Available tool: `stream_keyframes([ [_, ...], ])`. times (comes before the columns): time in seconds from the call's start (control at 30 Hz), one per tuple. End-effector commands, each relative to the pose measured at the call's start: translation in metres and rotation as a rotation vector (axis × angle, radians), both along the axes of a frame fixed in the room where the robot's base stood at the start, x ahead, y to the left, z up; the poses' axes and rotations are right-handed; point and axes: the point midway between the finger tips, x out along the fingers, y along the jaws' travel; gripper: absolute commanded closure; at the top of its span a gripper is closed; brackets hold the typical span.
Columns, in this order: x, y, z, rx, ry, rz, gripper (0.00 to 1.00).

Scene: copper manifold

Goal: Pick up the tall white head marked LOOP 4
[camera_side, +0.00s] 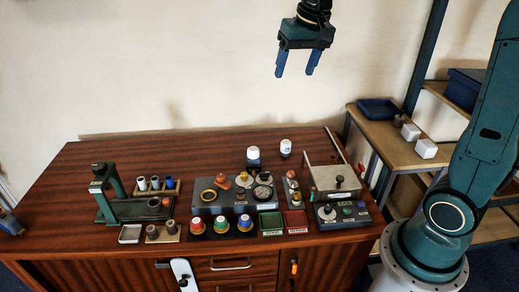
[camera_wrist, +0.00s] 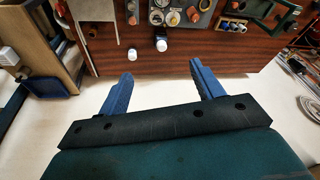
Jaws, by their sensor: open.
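Two white heads stand near the back edge of the wooden table. The right one (camera_side: 286,147) looks tall and narrow and also shows in the wrist view (camera_wrist: 132,55). The left one (camera_side: 252,151) is wider, with a dark lower part, and shows in the wrist view (camera_wrist: 161,44) too. Their markings are too small to read, so I cannot tell which says LOOP 4. My gripper (camera_side: 296,71) is open and empty, high above the back of the table, fingers pointing down. In the wrist view its blue fingers (camera_wrist: 162,72) are spread wide.
Shelves with a blue tray (camera_side: 379,109) are at right. The air below my gripper is clear.

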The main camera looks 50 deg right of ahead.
Motion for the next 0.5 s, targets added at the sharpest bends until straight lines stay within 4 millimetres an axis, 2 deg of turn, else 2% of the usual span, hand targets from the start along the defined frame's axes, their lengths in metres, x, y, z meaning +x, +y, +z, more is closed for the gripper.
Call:
stream_keyframes([
  [0.1,0.027,-0.017,-0.01,0.014,0.023,-0.055,0.34],
  [0.27,0.058,-0.04,-0.026,0.032,0.051,-0.127,0.34],
  [0.5,0.1,-0.077,-0.06,0.057,0.091,-0.233,0.34],
])
